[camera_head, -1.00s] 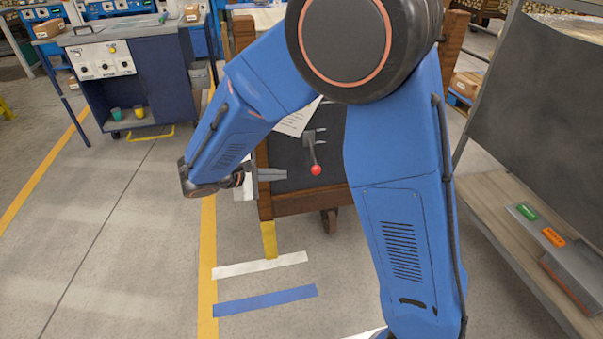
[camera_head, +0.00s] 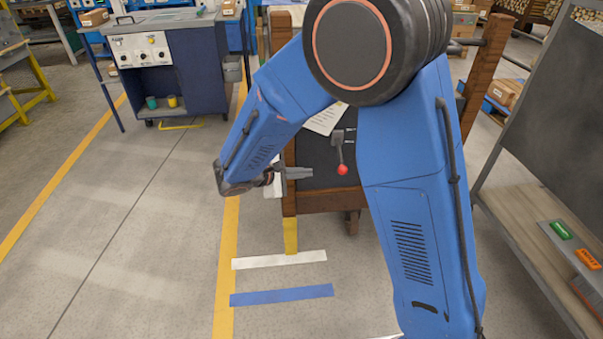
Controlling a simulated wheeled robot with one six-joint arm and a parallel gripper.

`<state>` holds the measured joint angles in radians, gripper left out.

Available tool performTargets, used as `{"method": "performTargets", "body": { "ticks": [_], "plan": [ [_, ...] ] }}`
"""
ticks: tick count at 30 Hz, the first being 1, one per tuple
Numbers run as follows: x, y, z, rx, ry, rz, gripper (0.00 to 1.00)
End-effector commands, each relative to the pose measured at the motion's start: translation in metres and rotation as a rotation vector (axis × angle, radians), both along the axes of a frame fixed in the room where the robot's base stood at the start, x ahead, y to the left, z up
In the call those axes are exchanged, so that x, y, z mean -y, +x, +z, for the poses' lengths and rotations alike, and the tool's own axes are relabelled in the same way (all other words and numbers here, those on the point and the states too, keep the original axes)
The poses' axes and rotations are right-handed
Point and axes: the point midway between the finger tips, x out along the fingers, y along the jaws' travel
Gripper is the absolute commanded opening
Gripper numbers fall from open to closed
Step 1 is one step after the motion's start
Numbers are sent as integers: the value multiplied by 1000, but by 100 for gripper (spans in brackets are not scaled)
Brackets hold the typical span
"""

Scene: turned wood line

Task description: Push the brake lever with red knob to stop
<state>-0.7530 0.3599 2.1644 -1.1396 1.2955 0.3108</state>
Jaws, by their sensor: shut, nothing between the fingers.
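The brake lever (camera_head: 339,148) hangs from a bracket on the dark front panel of a wooden-framed cart. Its red knob (camera_head: 342,169) is at the lower end, pointing down and slightly right. My gripper (camera_head: 309,173) is shut and empty, pointing right, to the left of the red knob with a gap between them in the picture. My blue arm hides part of the cart to the right of the lever.
The cart's wooden frame (camera_head: 289,180) stands around the panel, with a paper sheet (camera_head: 326,119) above the lever. A blue control cabinet (camera_head: 186,75) stands at the back left. A bench (camera_head: 530,205) is at right. The floor at left is clear.

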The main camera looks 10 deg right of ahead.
Motion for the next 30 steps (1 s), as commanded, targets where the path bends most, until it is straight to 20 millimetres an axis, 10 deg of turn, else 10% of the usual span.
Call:
{"method": "performTargets", "body": {
  "ticks": [15,30],
  "plan": [
    [66,19,-18,1,2,-1,0],
    [79,12,-12,-1,1,-1,0]
  ]
}}
